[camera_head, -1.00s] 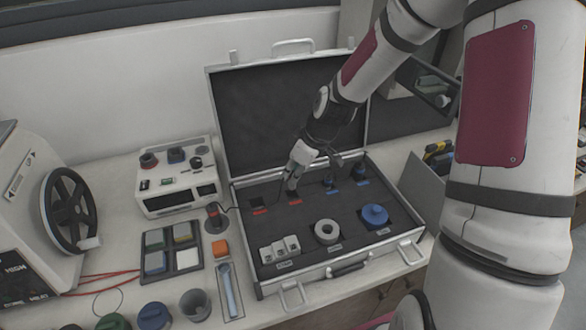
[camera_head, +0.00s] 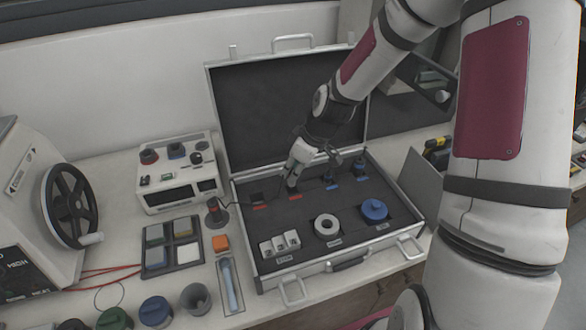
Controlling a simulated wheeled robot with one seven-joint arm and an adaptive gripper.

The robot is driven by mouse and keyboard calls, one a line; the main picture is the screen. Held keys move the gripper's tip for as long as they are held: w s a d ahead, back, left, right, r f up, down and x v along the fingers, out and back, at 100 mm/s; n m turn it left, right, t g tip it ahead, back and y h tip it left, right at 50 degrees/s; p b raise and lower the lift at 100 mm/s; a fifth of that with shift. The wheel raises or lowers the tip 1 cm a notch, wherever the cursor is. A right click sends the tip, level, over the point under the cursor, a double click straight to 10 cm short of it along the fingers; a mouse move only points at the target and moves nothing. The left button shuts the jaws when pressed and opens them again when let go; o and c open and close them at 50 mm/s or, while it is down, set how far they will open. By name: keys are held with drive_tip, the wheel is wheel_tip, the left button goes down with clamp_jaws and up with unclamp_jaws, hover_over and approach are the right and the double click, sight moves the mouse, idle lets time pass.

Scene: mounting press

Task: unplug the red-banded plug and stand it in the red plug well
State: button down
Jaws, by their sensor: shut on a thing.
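My gripper (camera_head: 291,185) points down into the open case, at the rear of its dark foam, just behind the right-hand of two red labels (camera_head: 295,196). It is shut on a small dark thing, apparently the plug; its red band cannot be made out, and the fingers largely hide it. I cannot tell whether the plug's foot is inside the well there or just above it. Another dark well (camera_head: 256,197) lies to the left, behind the other red label (camera_head: 260,207).
The open case (camera_head: 345,266) also holds two blue-marked plugs (camera_head: 359,165) to the right, a grey ring (camera_head: 326,226), a blue round part (camera_head: 374,210) and pale blocks (camera_head: 280,243). The raised lid stands behind my gripper. A white device (camera_head: 178,178) stands to the left.

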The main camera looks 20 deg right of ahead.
drive_tip(key=shift+f+b, duration=0.45)
drive_tip(key=shift+f, duration=1.7)
idle(0.5)
drive_tip(key=c, duration=0.9)
unclamp_jaws()
drive_tip(key=shift+o, duration=0.2)
drive_tip(key=shift+r+p, duration=1.95)
drive_tip(key=shift+r, duration=1.85)
